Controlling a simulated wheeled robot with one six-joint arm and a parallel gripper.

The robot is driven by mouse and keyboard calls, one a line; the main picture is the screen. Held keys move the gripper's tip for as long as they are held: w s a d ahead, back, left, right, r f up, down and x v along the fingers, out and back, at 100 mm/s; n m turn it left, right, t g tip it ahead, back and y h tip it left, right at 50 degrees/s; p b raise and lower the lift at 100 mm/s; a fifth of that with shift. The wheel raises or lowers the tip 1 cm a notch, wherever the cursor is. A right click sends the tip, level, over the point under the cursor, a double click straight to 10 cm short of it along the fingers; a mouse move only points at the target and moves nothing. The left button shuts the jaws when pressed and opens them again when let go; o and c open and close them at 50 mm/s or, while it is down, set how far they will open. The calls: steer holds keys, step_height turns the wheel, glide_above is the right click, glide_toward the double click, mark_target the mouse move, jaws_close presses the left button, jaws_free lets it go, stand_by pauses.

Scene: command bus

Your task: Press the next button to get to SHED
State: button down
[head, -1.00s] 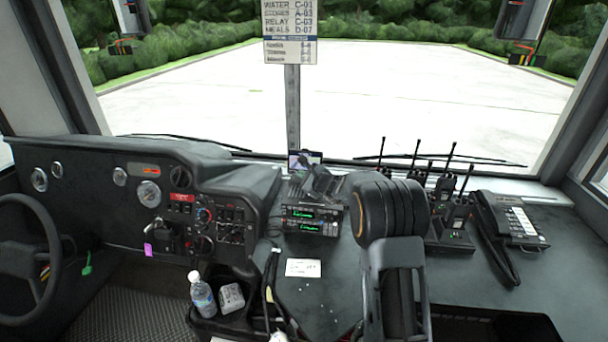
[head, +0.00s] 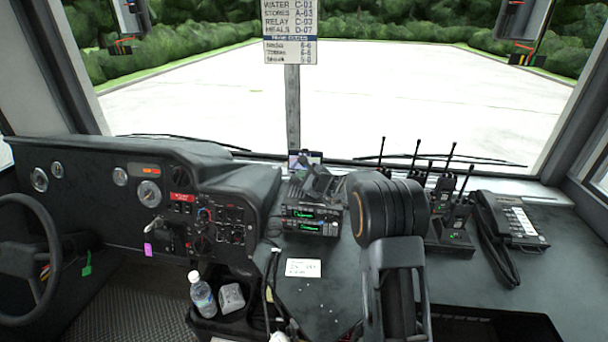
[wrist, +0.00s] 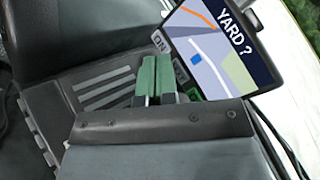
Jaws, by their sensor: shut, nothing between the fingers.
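A small dark-framed screen (wrist: 218,45) reads "YARD ?" over a map with an orange line in the wrist view. It also shows in the head view (head: 305,157), small and partly blocked. Along its lower left edge is a row of buttons: a grey one marked "ON" (wrist: 159,42), another grey one (wrist: 180,70) partly hidden, and a green one (wrist: 194,93) lower down. My gripper (wrist: 158,68) is shut and empty, its green fingertips close beside the button row. I cannot tell whether they touch a button. The word SHED does not show.
A radio unit (head: 312,220) with green displays sits below the screen. Several handheld radios (head: 451,215) and a desk phone (head: 512,220) stand to the right. A steering wheel (head: 50,290) is at the left.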

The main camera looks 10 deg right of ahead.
stand_by(0.4)
steer(key=shift+w+d+f+b, duration=0.1)
steer(key=shift+w+d+b, duration=0.05)
steer(key=shift+w+b, duration=0.2)
steer(key=shift+w+d, duration=0.1)
steer(key=shift+w, duration=0.2)
stand_by(0.7)
steer(key=shift+s+f+b, duration=0.1)
steer(key=shift+s+b, duration=0.1)
steer(key=shift+b, duration=0.15)
steer(key=shift+s+a+b, duration=0.2)
steer(key=shift+s+b, duration=0.1)
steer(key=shift+b, duration=0.1)
steer(key=shift+s+r, duration=0.15)
steer(key=shift+r, duration=0.05)
steer(key=s+b, duration=0.1)
steer(key=s+a, duration=0.1)
steer(key=s+b, duration=0.1)
steer(key=shift+s+a+r+b, duration=0.15)
steer(key=shift+a+r+b, duration=0.1)
steer(key=shift+r+b, duration=0.1)
steer(key=shift+s+a+r, duration=0.25)
steer(key=shift+s, duration=0.35)
